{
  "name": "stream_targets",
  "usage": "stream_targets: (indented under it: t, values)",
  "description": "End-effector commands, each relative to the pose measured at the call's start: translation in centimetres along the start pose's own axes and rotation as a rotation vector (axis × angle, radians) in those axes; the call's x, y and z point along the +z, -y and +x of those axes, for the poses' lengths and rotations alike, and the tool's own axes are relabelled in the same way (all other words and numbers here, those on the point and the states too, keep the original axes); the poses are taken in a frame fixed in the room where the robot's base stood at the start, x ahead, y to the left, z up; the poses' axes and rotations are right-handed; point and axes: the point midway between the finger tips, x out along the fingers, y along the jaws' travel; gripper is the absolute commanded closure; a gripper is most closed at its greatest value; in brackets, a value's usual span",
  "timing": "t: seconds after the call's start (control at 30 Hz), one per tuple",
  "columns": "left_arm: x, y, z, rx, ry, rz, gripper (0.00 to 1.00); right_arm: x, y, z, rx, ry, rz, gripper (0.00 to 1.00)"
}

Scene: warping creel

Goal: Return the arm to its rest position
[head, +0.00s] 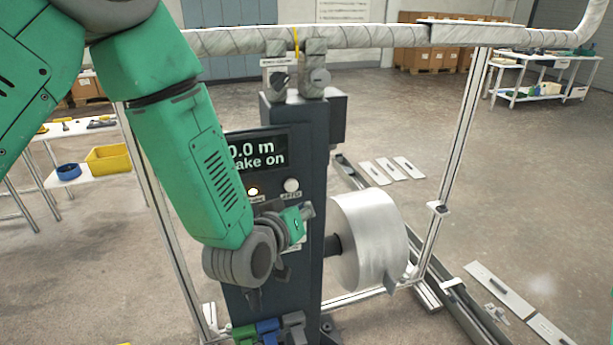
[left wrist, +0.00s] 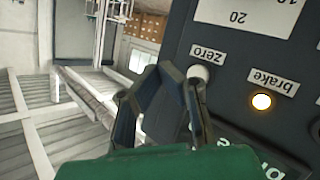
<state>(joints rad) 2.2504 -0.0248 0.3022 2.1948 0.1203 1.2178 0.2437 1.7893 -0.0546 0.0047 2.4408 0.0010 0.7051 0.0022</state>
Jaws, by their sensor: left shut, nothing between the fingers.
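My left arm comes in from the upper left in the head view and bends at the wrist in front of the dark control column (head: 296,130). My left gripper (head: 308,210) is shut and empty, in front of the column below the buttons. In the left wrist view its fingers (left wrist: 158,72) come together beside the white zero button (left wrist: 198,74). The amber brake lamp (left wrist: 262,101) is lit. The display (head: 258,153) shows "0.0 m" and "ake on", its left part hidden by my arm. My right gripper is not in view.
A silver roll (head: 368,240) sticks out right of the column. A wrapped bar (head: 380,39) crosses above, on a metal frame (head: 462,140). Coloured blocks (head: 268,329) sit at the column's foot. A table with a yellow bin (head: 108,158) stands left.

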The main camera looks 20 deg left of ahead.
Motion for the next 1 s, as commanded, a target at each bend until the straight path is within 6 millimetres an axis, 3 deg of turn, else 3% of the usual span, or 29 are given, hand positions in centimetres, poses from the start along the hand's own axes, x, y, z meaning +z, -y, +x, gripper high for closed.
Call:
stream_targets:
  t: [0.17, 0.27, 0.37, 0.5, 0.7, 0.83, 1.0]
  values:
    - [1.2, 0.9, -0.2, -0.015, 0.032, 0.012, 1.0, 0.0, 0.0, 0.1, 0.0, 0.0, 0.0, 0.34]
    - [4.7, 3.3, -1.0, -0.055, 0.124, 0.044, 1.0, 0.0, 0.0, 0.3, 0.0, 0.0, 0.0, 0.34]
    - [10.1, 7.1, -3.0, -0.116, 0.276, 0.098, 1.0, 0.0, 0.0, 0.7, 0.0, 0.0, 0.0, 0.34]
    - [17.9, 12.9, -7.9, -0.205, 0.531, 0.18, 1.0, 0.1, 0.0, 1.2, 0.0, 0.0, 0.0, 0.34]
    - [26.4, 19.7, -17.4, -0.306, 0.89, 0.275, 1.0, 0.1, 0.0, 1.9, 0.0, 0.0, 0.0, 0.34]
    - [29.2, 22.2, -22.6, -0.345, 1.059, 0.312, 1.0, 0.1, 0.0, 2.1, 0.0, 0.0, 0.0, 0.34]
    - [30.5, 23.6, -25.9, -0.365, 1.164, 0.332, 1.0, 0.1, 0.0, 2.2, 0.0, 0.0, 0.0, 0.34]
